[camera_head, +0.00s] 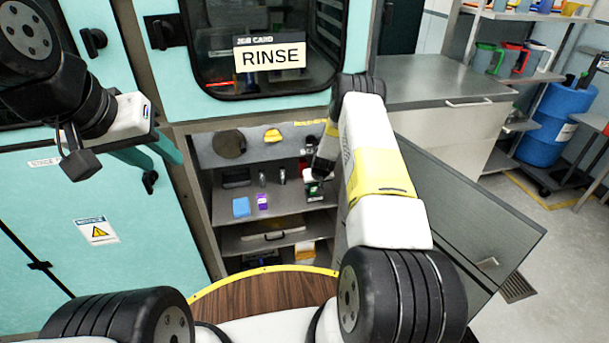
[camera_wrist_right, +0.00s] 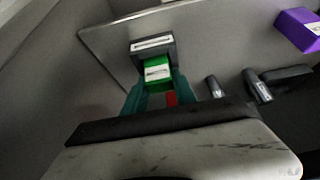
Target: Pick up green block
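The green block (camera_wrist_right: 157,72) is upright in the right wrist view, with a pale label on its face. It stands against a grey block-like piece with a white label (camera_wrist_right: 152,44). The teal fingers of my right gripper (camera_wrist_right: 160,90) are on either side of the green block's near end; whether they press on it cannot be told. In the head view my right gripper (camera_head: 318,176) reaches down into the cabinet's upper shelf and mostly covers the block. My left gripper (camera_head: 152,156) is in the air at the left, its teal fingers apart and empty.
On the same shelf (camera_head: 275,208) lie a blue block (camera_head: 241,207), a purple block (camera_head: 262,201) and small metal cylinders (camera_head: 282,176). The purple block also shows in the right wrist view (camera_wrist_right: 298,30). An open cabinet door (camera_head: 470,225) stands right of my right arm.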

